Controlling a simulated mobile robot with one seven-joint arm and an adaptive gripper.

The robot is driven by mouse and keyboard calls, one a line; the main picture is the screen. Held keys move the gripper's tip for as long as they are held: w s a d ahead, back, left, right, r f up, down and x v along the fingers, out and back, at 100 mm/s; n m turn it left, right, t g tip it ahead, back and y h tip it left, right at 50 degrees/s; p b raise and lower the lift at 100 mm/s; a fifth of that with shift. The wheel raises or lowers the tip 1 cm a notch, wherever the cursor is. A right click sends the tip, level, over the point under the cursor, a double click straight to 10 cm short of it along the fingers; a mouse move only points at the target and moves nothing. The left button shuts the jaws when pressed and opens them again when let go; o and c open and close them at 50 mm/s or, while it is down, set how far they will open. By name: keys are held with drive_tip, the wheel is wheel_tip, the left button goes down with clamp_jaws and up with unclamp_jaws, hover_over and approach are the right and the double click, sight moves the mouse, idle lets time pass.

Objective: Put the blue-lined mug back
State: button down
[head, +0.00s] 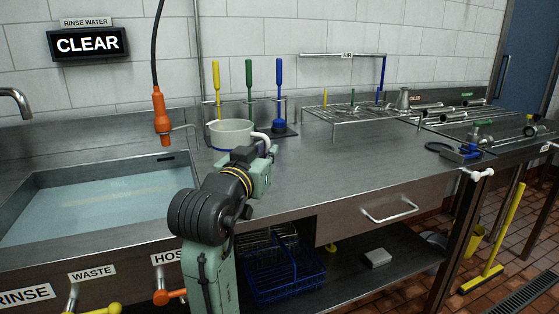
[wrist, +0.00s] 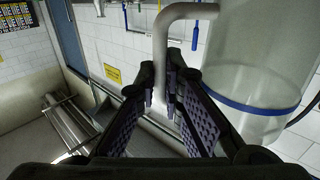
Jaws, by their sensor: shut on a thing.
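The blue-lined mug (head: 230,133) is a pale wide cup with a blue band low on its side. In the head view it appears upright, in front of the brush rack near the sink's right side. In the wrist view the mug (wrist: 262,65) fills the right side, with its bent handle (wrist: 161,40) running down between my fingers. My gripper (head: 262,146) is shut on the handle, to the right of the cup body. The fingers (wrist: 163,100) also show in the wrist view. I cannot tell whether the mug's base touches the counter; my arm partly hides the area below it.
A rack with yellow, green and blue brushes (head: 249,80) stands behind the mug. An orange hose nozzle (head: 161,112) hangs at left over the water-filled sink (head: 90,200). A wire rack (head: 352,115) under the AIR bar is at right. The counter between (head: 340,165) is clear.

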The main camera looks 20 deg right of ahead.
drive_tip(key=shift+w+d+f+p, duration=0.55)
drive_tip(key=shift+w+d+f, duration=0.25)
drive_tip(key=shift+w+d, duration=0.75)
drive_tip(key=shift+w+d+f+p, duration=0.6)
drive_tip(key=shift+w+d+f, duration=0.15)
drive_tip(key=shift+w+d, duration=0.8)
drive_tip(key=shift+w+d+f+p, duration=0.55)
drive_tip(key=shift+w+d+f, duration=0.25)
drive_tip(key=shift+w+d, duration=0.75)
drive_tip(key=shift+s+d+f, duration=0.1)
drive_tip(key=shift+f, duration=0.15)
drive_tip(key=c, duration=1.7)
unclamp_jaws()
drive_tip(key=shift+r, duration=0.4)
drive_tip(key=b+v, duration=0.2)
drive_tip(key=v, duration=1)
drive_tip(key=shift+f, duration=0.1)
